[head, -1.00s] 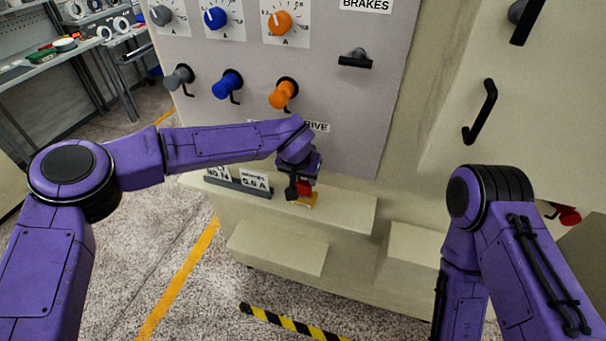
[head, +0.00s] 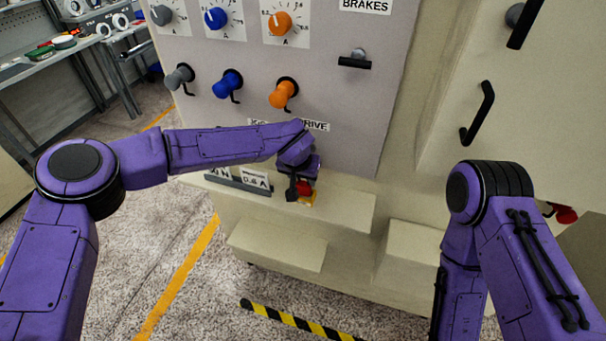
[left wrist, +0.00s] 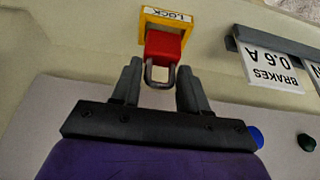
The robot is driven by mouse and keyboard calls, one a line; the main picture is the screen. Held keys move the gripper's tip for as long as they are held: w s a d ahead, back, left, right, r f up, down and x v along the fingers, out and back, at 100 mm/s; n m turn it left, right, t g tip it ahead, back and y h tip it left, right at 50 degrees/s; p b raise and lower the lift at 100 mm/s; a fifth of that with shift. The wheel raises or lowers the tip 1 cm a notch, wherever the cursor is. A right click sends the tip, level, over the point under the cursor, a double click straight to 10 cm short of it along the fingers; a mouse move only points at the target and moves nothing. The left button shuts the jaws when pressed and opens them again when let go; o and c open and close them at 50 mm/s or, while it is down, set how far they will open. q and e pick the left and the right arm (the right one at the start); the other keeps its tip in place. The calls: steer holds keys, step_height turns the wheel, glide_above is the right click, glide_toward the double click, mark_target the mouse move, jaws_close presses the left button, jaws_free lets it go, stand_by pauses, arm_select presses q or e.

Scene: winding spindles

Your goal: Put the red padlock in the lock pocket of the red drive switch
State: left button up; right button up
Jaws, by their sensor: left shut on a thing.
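My left gripper (left wrist: 160,82) is shut on the red padlock (left wrist: 163,46), body facing away from the hand and the grey shackle between the fingers. The yellow lock pocket (left wrist: 146,24), marked LOCK, is right beyond the padlock; the padlock's body overlaps its near edge. I cannot tell how far it sits inside. In the head view the padlock (head: 304,187) shows below my left gripper (head: 302,184), over the yellow pocket (head: 306,200) at the cabinet ledge. My left arm partly covers the DRIVE label (head: 317,126); I cannot make out the switch. My right gripper is not in view.
The grey panel (head: 330,100) carries dials and grey, blue and orange knobs above my left arm. A card rack (head: 238,186) with label cards stands on the ledge (head: 345,208) left of the pocket. A lower block (head: 275,250) juts out beneath.

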arm_select(q)
steer(key=shift+f, duration=1.15)
steer(key=o, duration=1.2)
steer(key=shift+r, duration=0.2)
steer(key=b+v, duration=0.3)
steer(key=v, duration=0.7)
steer(key=shift+s+f, duration=0.1)
